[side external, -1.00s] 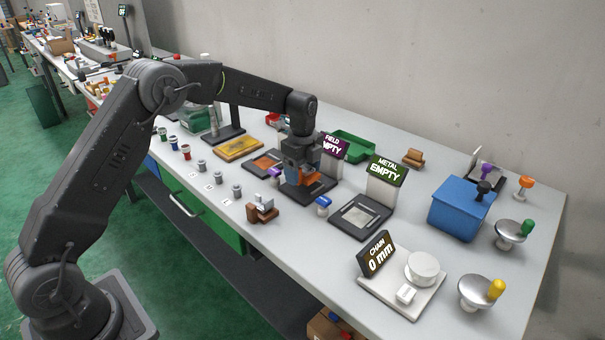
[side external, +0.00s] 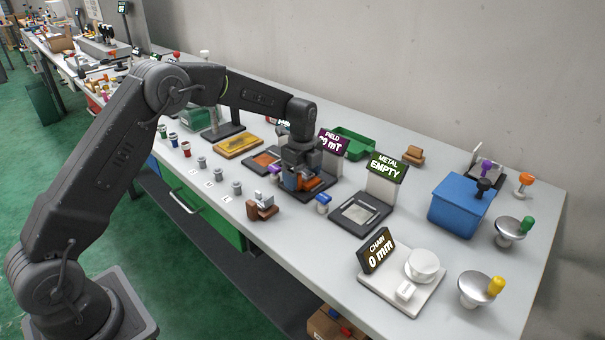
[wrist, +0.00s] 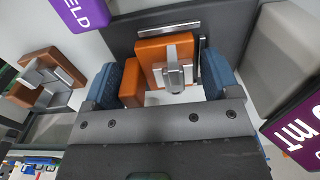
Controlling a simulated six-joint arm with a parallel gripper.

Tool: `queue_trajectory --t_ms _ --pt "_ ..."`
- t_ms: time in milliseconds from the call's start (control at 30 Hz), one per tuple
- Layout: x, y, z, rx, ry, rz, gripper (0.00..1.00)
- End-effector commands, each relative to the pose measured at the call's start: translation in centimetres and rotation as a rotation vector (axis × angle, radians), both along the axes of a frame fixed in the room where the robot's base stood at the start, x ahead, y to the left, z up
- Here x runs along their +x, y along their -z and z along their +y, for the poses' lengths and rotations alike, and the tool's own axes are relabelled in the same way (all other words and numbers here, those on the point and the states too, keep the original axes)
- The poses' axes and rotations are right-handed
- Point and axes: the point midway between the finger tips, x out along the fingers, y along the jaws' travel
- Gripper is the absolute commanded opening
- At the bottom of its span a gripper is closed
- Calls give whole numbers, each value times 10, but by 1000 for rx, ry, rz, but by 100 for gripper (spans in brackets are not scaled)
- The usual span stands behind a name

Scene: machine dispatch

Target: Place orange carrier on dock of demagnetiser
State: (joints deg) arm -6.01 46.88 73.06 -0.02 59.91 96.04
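The orange carrier (side external: 312,184) has a silver metal piece on top and sits low over the dark dock plate (side external: 325,190) beside the purple FIELD sign (side external: 331,142). The sign shows a value in mT. No label reading demagnetiser is legible. My gripper (side external: 302,181) is down at the carrier. In the wrist view, the blue fingers of my gripper (wrist: 163,82) stand on either side of the orange carrier (wrist: 151,48). The left finger meets an orange block of it; the right contact is partly hidden. The carrier appears level, and its underside is hidden.
A brown carrier (side external: 262,210) stands at the front edge. A blue-topped knob (side external: 323,201) and the METAL station (side external: 360,217) are close on the right. An orange plate (side external: 265,160) lies to the left. A green tray (side external: 354,143) is behind.

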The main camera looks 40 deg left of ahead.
Motion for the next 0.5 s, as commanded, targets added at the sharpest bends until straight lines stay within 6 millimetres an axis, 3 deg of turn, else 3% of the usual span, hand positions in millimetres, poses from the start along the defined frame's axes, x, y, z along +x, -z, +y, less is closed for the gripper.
queue_trajectory --t_ms 133,367,500 --pt "0 0 0 0 0 0 95" --pt "0 -1 0 0 0 -1 95" --pt "1 -12 0 0 0 -5 95"
